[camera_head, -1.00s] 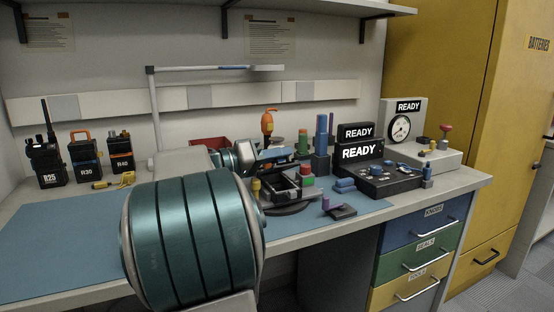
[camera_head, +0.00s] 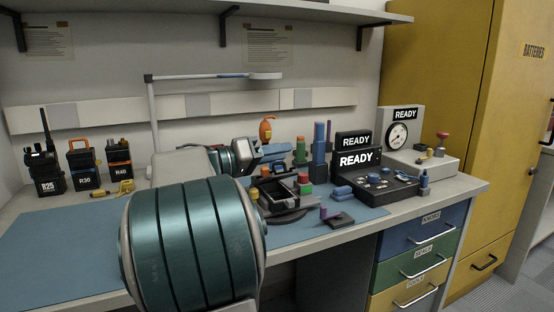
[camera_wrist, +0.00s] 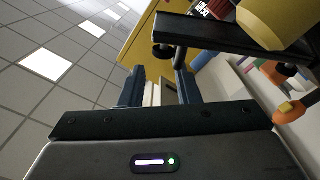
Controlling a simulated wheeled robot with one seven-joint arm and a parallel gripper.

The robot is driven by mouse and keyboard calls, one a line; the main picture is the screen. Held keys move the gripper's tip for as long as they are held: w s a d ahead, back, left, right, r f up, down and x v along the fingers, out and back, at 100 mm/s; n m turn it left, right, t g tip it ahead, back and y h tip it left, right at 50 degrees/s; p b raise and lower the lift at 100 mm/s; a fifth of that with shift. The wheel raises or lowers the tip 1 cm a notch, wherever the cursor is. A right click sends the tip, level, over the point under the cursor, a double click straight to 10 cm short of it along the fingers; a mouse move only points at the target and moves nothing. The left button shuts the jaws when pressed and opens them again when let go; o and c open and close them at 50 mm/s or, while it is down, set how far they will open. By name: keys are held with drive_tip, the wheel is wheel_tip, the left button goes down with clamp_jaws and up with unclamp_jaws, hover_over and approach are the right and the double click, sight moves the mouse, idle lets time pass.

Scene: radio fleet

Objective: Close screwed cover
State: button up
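My gripper (camera_head: 286,149) is raised over the bench, just above and behind a dark open tray-like fixture (camera_head: 287,213) on a round base. In the wrist view my two fingers (camera_wrist: 158,90) stand apart with a gap between them; nothing is clearly held. The fixture holds a small dark part, and a red-topped green block (camera_head: 305,182) stands at its right side. I cannot make out which part is the screwed cover.
Radios R25 (camera_head: 47,175), R30 (camera_head: 83,168) and R40 (camera_head: 119,160) stand at the left. An orange bottle-like object (camera_head: 267,129) is behind my gripper. Blue cylinders (camera_head: 319,150) and the black READY unit (camera_head: 357,160) stand to the right. The front blue mat (camera_head: 60,245) is clear.

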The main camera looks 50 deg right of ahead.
drive_tip(key=s+d+r+p, duration=0.2)
drive_tip(key=s+r, duration=0.6)
drive_tip(key=s, duration=0.3)
drive_tip(key=shift+s+d+r, duration=0.2)
drive_tip(key=shift+s, duration=0.05)
